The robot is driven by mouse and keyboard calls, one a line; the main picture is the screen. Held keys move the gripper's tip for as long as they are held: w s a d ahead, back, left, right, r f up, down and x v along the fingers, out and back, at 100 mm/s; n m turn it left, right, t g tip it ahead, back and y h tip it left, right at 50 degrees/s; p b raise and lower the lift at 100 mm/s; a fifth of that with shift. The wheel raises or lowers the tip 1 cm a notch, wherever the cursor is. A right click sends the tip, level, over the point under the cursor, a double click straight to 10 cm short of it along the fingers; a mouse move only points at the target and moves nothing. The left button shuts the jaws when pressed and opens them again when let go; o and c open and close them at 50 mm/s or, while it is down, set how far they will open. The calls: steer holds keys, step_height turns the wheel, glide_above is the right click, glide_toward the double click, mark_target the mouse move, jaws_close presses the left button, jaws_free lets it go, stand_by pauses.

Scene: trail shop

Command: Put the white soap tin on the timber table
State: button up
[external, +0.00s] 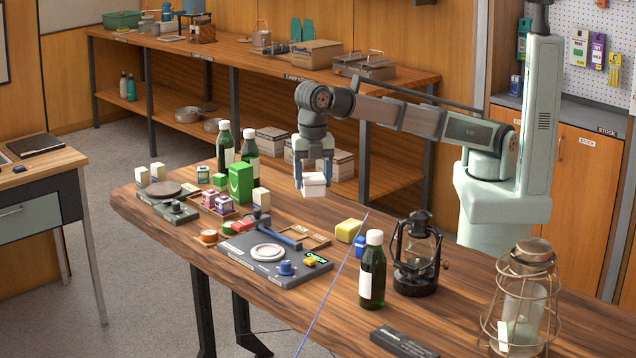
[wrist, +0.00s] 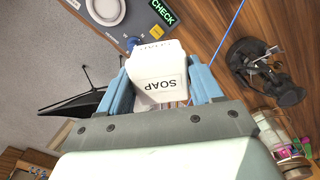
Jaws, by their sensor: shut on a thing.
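The white soap tin (external: 314,185) is a small white box, held above the timber table (external: 460,318). In the wrist view its label reads SOAP (wrist: 159,80). My gripper (external: 313,178) is shut on the tin, with a blue finger on each side of it. In the wrist view my gripper (wrist: 158,85) also shows the tin between its fingers. The table has a brown wood top with a wavy edge. The tin looks clear of the table top in the external view.
A grey check station (external: 262,272) stands left of and below the tin. A yellow block (external: 349,230), a blue block (external: 361,246), a green bottle (external: 372,280) and a dark lantern (external: 417,258) are nearby. A caged lamp (external: 520,300) stands at right. Bare wood lies front right of the check station.

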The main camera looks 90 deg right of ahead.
steer(key=s+a+n, duration=0.7)
steer(key=s+a, duration=2.1)
steer(key=shift+s+f, duration=0.15)
steer(key=shift+f, duration=5.2)
steer(key=shift+s+f, duration=0.15)
steer(key=shift+f, duration=5.15)
steer(key=shift+f, duration=0.2)
steer(key=o, duration=1.1)
step_height(320, 180, up, 12)
steer(key=shift+r, duration=0.2)
